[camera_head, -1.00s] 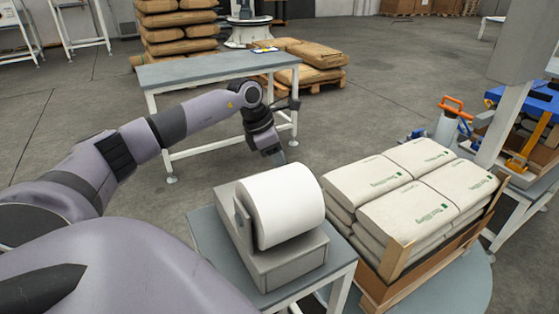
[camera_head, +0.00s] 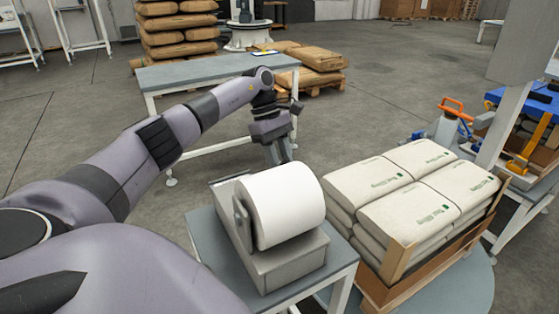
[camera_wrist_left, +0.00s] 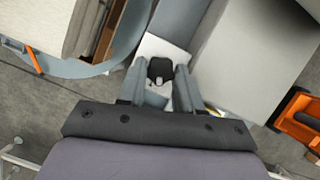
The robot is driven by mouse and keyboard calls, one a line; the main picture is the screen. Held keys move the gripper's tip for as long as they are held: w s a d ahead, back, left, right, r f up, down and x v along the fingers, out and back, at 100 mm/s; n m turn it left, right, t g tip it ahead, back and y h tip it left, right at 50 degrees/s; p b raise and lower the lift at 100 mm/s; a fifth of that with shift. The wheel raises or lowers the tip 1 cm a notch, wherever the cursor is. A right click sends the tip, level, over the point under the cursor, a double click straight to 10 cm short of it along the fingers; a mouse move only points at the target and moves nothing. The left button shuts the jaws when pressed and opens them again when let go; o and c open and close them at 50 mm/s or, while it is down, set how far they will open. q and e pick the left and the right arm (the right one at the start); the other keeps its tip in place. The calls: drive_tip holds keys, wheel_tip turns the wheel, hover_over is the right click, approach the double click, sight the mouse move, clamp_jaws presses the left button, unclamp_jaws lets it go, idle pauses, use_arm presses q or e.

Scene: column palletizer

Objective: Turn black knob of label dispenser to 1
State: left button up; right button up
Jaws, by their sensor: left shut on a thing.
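The label dispenser (camera_head: 285,265) is a grey box with a large white label roll (camera_head: 285,205), standing on a small table in the head view. My left gripper (camera_head: 278,156) is behind its far side, pointing down. In the left wrist view the black knob (camera_wrist_left: 160,68) sits between the two fingers of my left gripper (camera_wrist_left: 161,74), which are shut on it. A small pale mark shows on the knob's lower edge; no numbers can be read. The knob is hidden in the head view. My right gripper is not in view.
The small table (camera_head: 215,243) carries the dispenser. White bags (camera_head: 420,205) are stacked in a wooden-sided load to its right, close by. A longer grey table (camera_head: 205,72) stands behind my left arm. Brown sacks (camera_head: 310,57) lie on a pallet farther back.

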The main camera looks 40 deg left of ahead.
use_arm(q)
drive_tip(key=shift+w+m+g+b, duration=0.2)
drive_tip(key=shift+m+g+b, duration=0.35)
drive_tip(key=shift+m, duration=1.15)
drive_tip(key=o, duration=1)
drive_tip(key=shift+o, duration=0.2)
drive_tip(key=shift+g, duration=0.25)
